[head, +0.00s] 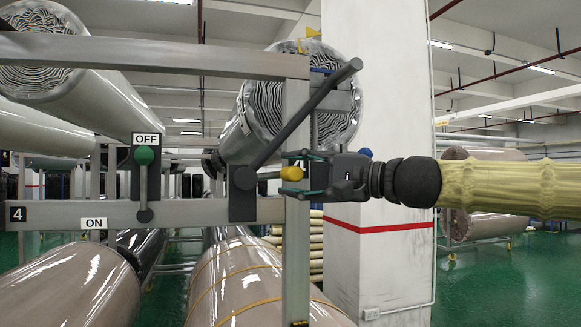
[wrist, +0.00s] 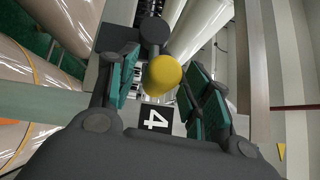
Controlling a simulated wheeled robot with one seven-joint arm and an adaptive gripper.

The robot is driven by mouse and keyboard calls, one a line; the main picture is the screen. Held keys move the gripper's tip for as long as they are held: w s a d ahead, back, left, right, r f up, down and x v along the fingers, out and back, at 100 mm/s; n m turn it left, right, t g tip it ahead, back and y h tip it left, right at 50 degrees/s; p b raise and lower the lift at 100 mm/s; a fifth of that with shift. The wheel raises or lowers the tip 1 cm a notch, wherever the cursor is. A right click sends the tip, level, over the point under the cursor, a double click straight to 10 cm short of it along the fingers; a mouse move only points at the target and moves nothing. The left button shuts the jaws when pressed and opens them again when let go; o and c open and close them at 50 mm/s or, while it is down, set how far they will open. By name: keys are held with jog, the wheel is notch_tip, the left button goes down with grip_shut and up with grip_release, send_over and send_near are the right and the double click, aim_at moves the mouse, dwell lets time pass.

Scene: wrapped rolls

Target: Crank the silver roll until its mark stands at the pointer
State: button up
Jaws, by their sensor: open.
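The silver roll (head: 300,95) hangs in the rack with its layered end facing me. Dark crank bars (head: 312,110) cross in front of it, joining a block on the rail. A yellow knob (head: 293,173) sticks out at the crank's lower end; it also shows in the wrist view (wrist: 163,76). My gripper (head: 285,174) is open, its teal fingers on either side of the knob; I cannot tell whether they touch it. A small yellow piece (head: 312,33) stands above the roll's top edge; I cannot tell whether it is the pointer or the mark.
A lever with a green knob (head: 144,156) stands up at the OFF label (head: 146,139); an ON label (head: 94,223) is lower left. Other wrapped rolls (head: 70,285) lie around. A white pillar (head: 375,100) stands behind my gripper. Open green floor (head: 520,275) is at right.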

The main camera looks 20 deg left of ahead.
jog(key=shift+w+a, duration=0.15)
jog(key=shift+a, duration=0.5)
jog(key=shift+c, duration=0.3)
grip_shut()
jog(key=shift+f+b, duration=0.3)
jog(key=shift+b, duration=0.3)
jog(key=shift+f+b, duration=0.2)
jog(key=shift+b, duration=0.65)
jog(key=shift+y+b, duration=0.3)
jog(key=shift+b, duration=0.1)
jog(key=shift+m+b, duration=0.4)
jog(key=shift+b, duration=0.05)
